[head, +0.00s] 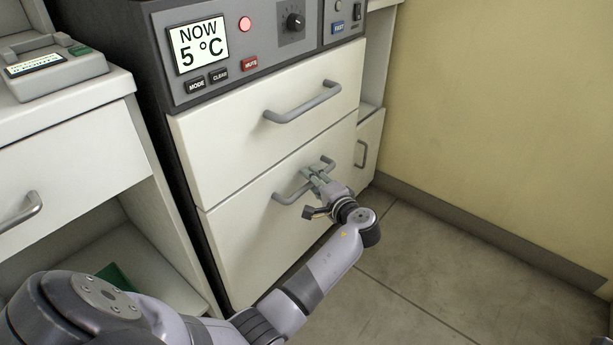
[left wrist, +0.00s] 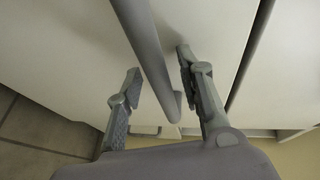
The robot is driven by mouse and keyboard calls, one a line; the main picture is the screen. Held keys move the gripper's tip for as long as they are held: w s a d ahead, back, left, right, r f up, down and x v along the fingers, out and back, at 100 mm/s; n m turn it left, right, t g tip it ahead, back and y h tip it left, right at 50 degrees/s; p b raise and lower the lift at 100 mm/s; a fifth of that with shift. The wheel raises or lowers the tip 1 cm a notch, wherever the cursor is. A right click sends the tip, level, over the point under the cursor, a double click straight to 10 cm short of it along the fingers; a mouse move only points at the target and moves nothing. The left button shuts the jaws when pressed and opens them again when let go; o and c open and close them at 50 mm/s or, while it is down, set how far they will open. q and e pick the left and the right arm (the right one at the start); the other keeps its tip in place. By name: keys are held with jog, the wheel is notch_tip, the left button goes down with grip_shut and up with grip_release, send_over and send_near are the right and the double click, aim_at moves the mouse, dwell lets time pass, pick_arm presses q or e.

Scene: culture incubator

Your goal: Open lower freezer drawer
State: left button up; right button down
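The lower drawer (head: 238,240) is a plain cream front below the upper drawer and looks shut, flush with it. Its grey bar handle (head: 283,198) is partly hidden behind my left gripper (head: 314,177). In the left wrist view the handle (left wrist: 143,35) runs between the two fingers of my left gripper (left wrist: 158,64). The fingers are spread, one on each side of the bar, with gaps visible.
Above is the upper drawer (head: 230,125) with its handle (head: 303,103), under a control panel (head: 250,45) reading 5 °C. A white cabinet (head: 70,150) stands at left. A yellow wall (head: 490,110) is at right. Grey floor (head: 430,265) is clear in front.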

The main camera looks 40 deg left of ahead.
pick_arm(q)
jog(key=shift+c, duration=0.4)
grip_shut()
dwell(0.6)
